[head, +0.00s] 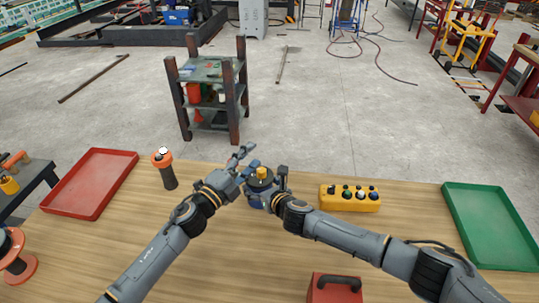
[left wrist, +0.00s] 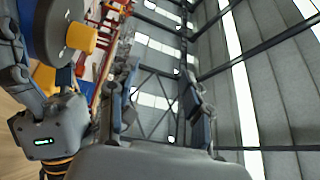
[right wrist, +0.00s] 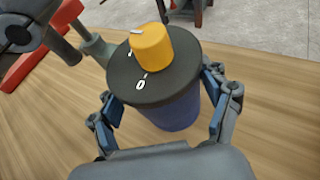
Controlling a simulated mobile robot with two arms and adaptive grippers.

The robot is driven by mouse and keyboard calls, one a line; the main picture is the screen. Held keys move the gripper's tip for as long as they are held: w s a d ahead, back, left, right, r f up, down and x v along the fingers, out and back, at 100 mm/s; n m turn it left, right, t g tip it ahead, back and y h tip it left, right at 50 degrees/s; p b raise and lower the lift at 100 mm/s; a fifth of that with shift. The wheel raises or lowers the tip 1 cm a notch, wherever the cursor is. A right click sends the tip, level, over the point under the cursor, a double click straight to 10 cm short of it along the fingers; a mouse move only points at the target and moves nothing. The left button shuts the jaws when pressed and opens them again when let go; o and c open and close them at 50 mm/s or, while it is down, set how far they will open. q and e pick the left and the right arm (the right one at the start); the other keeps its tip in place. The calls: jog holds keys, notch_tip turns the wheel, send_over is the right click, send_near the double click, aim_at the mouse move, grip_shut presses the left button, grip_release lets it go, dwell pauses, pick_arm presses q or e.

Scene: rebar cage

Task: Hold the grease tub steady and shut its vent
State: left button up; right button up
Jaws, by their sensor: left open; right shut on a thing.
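The grease tub has a blue body (right wrist: 172,112) and a dark round lid (right wrist: 185,73). A yellow vent knob (right wrist: 152,45) stands on the lid, with a white line on its top and white marks on the lid beside it. In the head view the knob (head: 262,172) is between my grippers. My right gripper (right wrist: 162,112) is shut on the tub's body, one finger on each side, and the tub is upright at the table. My left gripper (head: 247,159) is open and empty, just left of and beyond the tub. The knob (left wrist: 81,37) also shows at upper left in the left wrist view.
An orange-topped dark cylinder (head: 165,170) stands left of my left arm, beside a red tray (head: 75,198). A yellow button box (head: 349,198) is to the right, then a green tray (head: 492,228). A red box with a handle (head: 334,288) is at the front.

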aim_at(258, 174)
pick_arm(q)
jog(key=f+n, duration=0.3)
jog(key=n, duration=0.2)
jog(key=w+d+f+n+y, duration=0.1)
jog(key=f+n, duration=0.2)
jog(key=n, duration=0.3)
jog(key=w+d+f+n, duration=0.1)
jog(key=f+n, duration=0.2)
jog(key=n, duration=0.3)
jog(key=shift+w+d+f+y, duration=0.1)
jog(key=shift+w+d+y, duration=0.1)
jog(key=shift+y, duration=0.1)
jog(key=shift+w+a+r+m+g+h, duration=0.2)
jog(key=shift+r+m+g+h, duration=0.1)
jog(key=shift+m+g+h, duration=0.6)
jog(key=v, duration=1.2)
jog(key=w+d+r+m+g+h, duration=0.2)
jog(key=d+r+m+g, duration=0.7)
jog(key=m, duration=1.5)
notch_tip(258, 174, up, 3)
jog(key=shift+w+d+r+m+h, duration=0.3)
jog(key=shift+d+h, duration=0.1)
jog(key=shift+d, duration=0.7)
